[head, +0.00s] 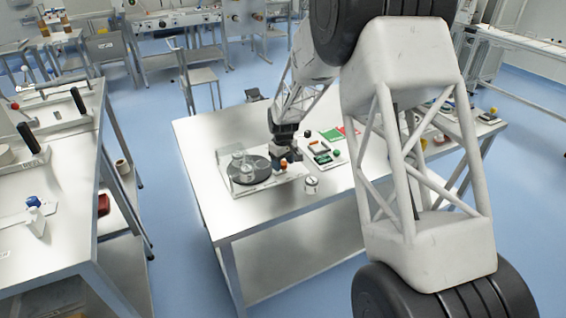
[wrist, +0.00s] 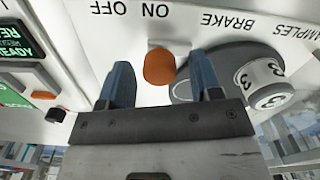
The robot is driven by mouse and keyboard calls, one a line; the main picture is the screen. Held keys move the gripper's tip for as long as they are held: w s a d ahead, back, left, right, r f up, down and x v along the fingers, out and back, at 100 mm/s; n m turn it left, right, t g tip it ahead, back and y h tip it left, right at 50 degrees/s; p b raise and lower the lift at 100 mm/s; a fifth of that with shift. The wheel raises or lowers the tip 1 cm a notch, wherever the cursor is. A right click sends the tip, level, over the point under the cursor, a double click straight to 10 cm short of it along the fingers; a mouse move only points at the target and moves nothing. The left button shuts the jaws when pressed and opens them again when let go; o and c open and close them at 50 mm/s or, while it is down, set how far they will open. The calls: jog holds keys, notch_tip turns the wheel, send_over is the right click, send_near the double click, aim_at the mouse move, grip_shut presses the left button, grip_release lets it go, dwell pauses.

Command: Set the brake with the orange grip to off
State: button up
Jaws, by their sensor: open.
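The brake's orange grip (wrist: 159,67) shows in the wrist view as a rounded knob below a white panel (wrist: 190,18) lettered ON, OFF and BRAKE, which appears upside down. In the head view the orange grip (head: 284,164) is a small spot beside the dark round plate (head: 247,170) on the bench. My gripper (wrist: 166,75) is open, with one blue finger on each side of the grip; I cannot tell whether either finger touches it. In the head view my gripper (head: 285,152) is small and dark, right above the grip. The lever's position between ON and OFF is unclear.
A panel with a green display (wrist: 18,42) lies to the left. The front of the metal bench (head: 270,212) is clear.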

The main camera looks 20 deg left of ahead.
grip_shut()
jog(key=shift+w+d+r, duration=0.1)
jog(key=shift+w+d, duration=1.35)
jog(key=shift+w, duration=0.05)
jog(key=shift+c, duration=1.3)
grip_release()
jog(key=shift+o, duration=1.3)
notch_tip(320, 180, up, 8)
